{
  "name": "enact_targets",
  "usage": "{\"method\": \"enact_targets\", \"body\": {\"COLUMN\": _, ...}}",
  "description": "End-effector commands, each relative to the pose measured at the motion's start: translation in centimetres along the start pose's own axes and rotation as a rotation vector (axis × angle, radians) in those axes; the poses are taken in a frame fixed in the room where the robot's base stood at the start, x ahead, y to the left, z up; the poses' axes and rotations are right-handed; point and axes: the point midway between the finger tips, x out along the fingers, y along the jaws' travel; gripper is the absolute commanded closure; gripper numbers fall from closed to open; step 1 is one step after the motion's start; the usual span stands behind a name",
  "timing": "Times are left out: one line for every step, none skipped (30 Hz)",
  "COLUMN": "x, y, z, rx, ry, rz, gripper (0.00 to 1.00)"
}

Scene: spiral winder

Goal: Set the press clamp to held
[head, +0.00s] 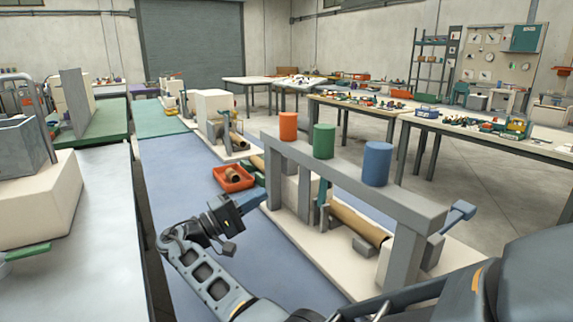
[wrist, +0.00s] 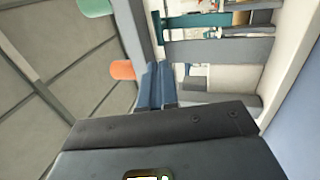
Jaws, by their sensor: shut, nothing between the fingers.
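The spiral winder stands on a cream base (head: 440,262) under a grey frame (head: 345,180), with a brown tube (head: 357,222) lying beneath the frame. A teal upright part (head: 322,194) hangs below the beam; in the wrist view it shows as a teal bar (wrist: 205,20). A blue lever (head: 458,213) sticks out at the machine's right end. I cannot tell which part is the press clamp, or whether my gripper touches the blue piece. My gripper is shut and empty.
Orange (head: 289,126), green (head: 324,140) and blue (head: 377,163) cylinders stand on the frame's beam. A red tray (head: 233,186) lies behind my gripper. The blue bench top (head: 180,180) is clear left of the machine. A grey table (head: 90,270) stands at left.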

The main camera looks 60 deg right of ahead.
Motion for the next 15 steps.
{"method": "enact_targets", "body": {"x": 0.0, "y": -0.01, "z": 0.01, "rx": 0.0, "ry": 0.0, "rz": 0.0, "gripper": 1.0}}
{"method": "enact_targets", "body": {"x": 0.0, "y": -0.01, "z": 0.01, "rx": 0.0, "ry": 0.0, "rz": 0.0, "gripper": 1.0}}
{"method": "enact_targets", "body": {"x": 0.0, "y": -0.01, "z": 0.01, "rx": 0.0, "ry": 0.0, "rz": 0.0, "gripper": 1.0}}
{"method": "enact_targets", "body": {"x": 0.0, "y": 0.0, "z": 0.01, "rx": 0.0, "ry": 0.0, "rz": 0.0, "gripper": 1.0}}
{"method": "enact_targets", "body": {"x": 0.0, "y": 0.0, "z": 0.01, "rx": 0.0, "ry": 0.0, "rz": 0.0, "gripper": 1.0}}
{"method": "enact_targets", "body": {"x": 0.0, "y": 0.0, "z": 0.0, "rx": 0.0, "ry": 0.0, "rz": 0.0, "gripper": 1.0}}
{"method": "enact_targets", "body": {"x": 0.0, "y": 0.01, "z": 0.0, "rx": 0.0, "ry": 0.0, "rz": 0.0, "gripper": 1.0}}
{"method": "enact_targets", "body": {"x": 0.0, "y": 0.01, "z": 0.0, "rx": 0.0, "ry": 0.0, "rz": 0.0, "gripper": 1.0}}
{"method": "enact_targets", "body": {"x": 0.0, "y": 0.01, "z": 0.0, "rx": 0.0, "ry": 0.0, "rz": 0.0, "gripper": 1.0}}
{"method": "enact_targets", "body": {"x": 0.0, "y": 0.01, "z": 0.0, "rx": 0.0, "ry": 0.0, "rz": 0.0, "gripper": 1.0}}
{"method": "enact_targets", "body": {"x": 0.02, "y": 0.01, "z": 0.0, "rx": 0.0, "ry": -0.001, "rz": 0.0, "gripper": 1.0}}
{"method": "enact_targets", "body": {"x": 0.11, "y": 0.03, "z": 0.0, "rx": 0.0, "ry": -0.001, "rz": 0.0, "gripper": 1.0}}
{"method": "enact_targets", "body": {"x": 0.23, "y": 0.04, "z": 0.01, "rx": 0.0, "ry": -0.001, "rz": 0.0, "gripper": 1.0}}
{"method": "enact_targets", "body": {"x": 0.4, "y": 0.06, "z": 0.01, "rx": 0.0, "ry": -0.001, "rz": 0.0, "gripper": 1.0}}
{"method": "enact_targets", "body": {"x": 0.73, "y": 0.09, "z": 0.02, "rx": -0.001, "ry": -0.002, "rz": 0.0, "gripper": 1.0}}
